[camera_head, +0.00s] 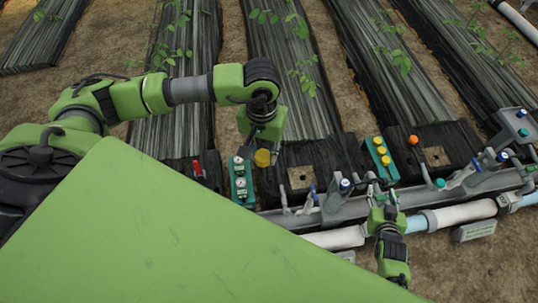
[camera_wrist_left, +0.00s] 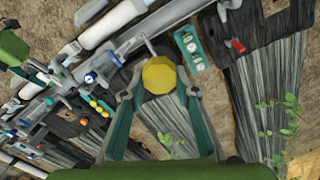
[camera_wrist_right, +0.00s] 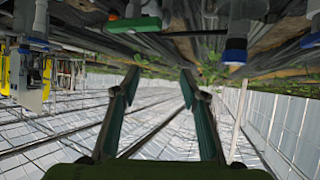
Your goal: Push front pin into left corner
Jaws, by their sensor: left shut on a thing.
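My left gripper (camera_head: 264,146) is shut on a yellow round-topped piece (camera_head: 262,158), which looks like a pin. It also shows between the fingers in the left wrist view (camera_wrist_left: 159,74); its lower part is hidden. It is held over the dark sheet's edge, just right of a teal gauge panel (camera_head: 241,181). Similar yellow tops sit in a teal rack (camera_head: 381,158) further right. I cannot tell which corner is meant. My right gripper (camera_head: 381,196) is by the pipe row, and its fingers are apart and empty in the right wrist view (camera_wrist_right: 160,78).
A grey manifold (camera_head: 337,206) with blue-capped valves runs along the beds' near ends. A red-handled part (camera_head: 197,168) is left of the gauge panel. A brown square with a hole (camera_head: 301,177) lies right of the held piece. An orange ball (camera_head: 413,140) stands further right.

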